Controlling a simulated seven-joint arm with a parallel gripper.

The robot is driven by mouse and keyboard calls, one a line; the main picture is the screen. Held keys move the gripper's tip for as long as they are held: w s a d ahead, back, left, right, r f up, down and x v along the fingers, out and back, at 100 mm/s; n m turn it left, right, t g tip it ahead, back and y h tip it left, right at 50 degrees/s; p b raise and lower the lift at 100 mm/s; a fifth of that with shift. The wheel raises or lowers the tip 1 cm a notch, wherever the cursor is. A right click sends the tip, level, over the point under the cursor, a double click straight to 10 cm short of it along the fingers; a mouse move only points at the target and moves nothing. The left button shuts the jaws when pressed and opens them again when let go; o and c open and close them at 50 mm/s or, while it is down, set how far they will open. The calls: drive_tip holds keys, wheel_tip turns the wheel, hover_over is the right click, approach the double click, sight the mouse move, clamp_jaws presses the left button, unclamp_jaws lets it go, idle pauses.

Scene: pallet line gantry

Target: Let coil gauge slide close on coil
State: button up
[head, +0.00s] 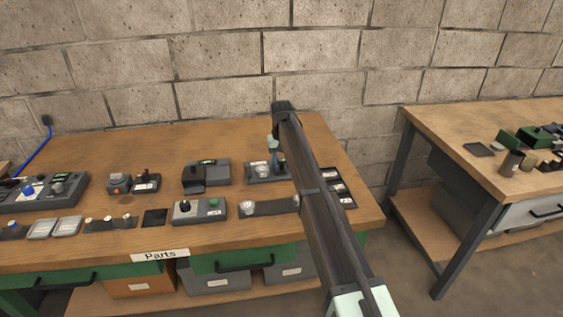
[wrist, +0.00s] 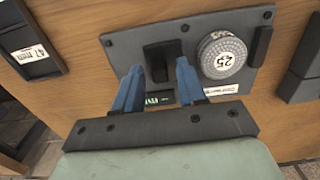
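The coil gauge is a dark grey plate (wrist: 122,42) on the table in the wrist view, and it also shows in the head view (head: 254,178), partly hidden by my arm. A black upright block (wrist: 160,52), which looks like its slide, stands on the plate. A round grey ribbed piece marked 25 (wrist: 222,55), apparently the coil, sits to the right of the block with a gap between. My gripper (wrist: 160,65) has its blue fingers apart, one on each side of the black block. Whether they touch it I cannot tell. A small green display (wrist: 160,98) is partly hidden behind the fingers.
In the wrist view, a dark holder labelled 47 mm (wrist: 30,50) lies left of the gauge and a dark device (wrist: 303,70) right. In the head view, a grey device (head: 206,174) and a dark tray (head: 336,188) flank it. The rear tabletop (head: 150,150) is clear.

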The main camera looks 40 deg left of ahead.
clamp_jaws()
idle(0.3)
drive_tip(key=shift+s+a, duration=0.6)
drive_tip(key=shift+o, duration=0.6)
unclamp_jaws()
drive_tip(key=shift+r, duration=0.1)
